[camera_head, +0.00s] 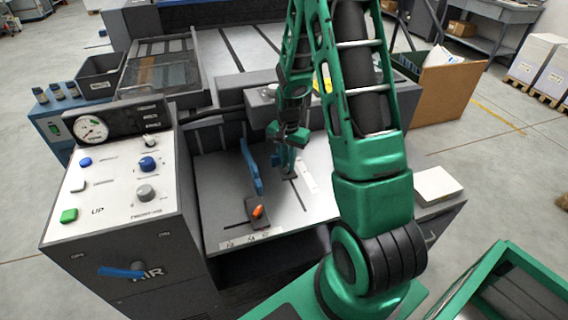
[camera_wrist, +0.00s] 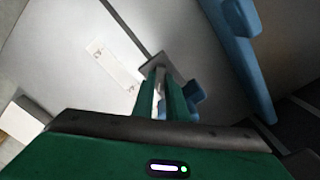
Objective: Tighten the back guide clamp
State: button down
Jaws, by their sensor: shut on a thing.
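My gripper (camera_head: 289,162) reaches down over the grey feed table (camera_head: 225,205). In the wrist view its green fingers (camera_wrist: 163,80) are closed on the back guide clamp, whose dark base (camera_wrist: 152,60) sits across the slot. Most of the clamp is hidden by the fingers. A small blue part (camera_wrist: 194,92) shows just beside them; I cannot tell what it belongs to. The long blue guide (camera_head: 250,166) stands left of the gripper and also shows in the wrist view (camera_wrist: 238,55). A front clamp with an orange lever (camera_head: 258,211) sits nearer the table's front edge.
A control panel (camera_head: 120,190) with knobs, buttons and a gauge (camera_head: 91,129) stands left of the table. A blue lever (camera_head: 121,271) is on its front. A white label strip (camera_head: 307,177) lies right of the gripper. A white stack (camera_head: 437,185) stands farther right.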

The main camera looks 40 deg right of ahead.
jog(key=shift+w+a+r, duration=0.1)
jog(key=shift+w+a, duration=0.2)
jog(key=shift+a, duration=0.1)
jog(key=c, duration=1.8)
grip_release()
jog(key=shift+o, duration=0.2)
jog(key=shift+s+d, duration=0.1)
jog(key=shift+d, duration=0.1)
notch_tip(320, 180, up, 11)
jog(key=shift+f, duration=0.2)
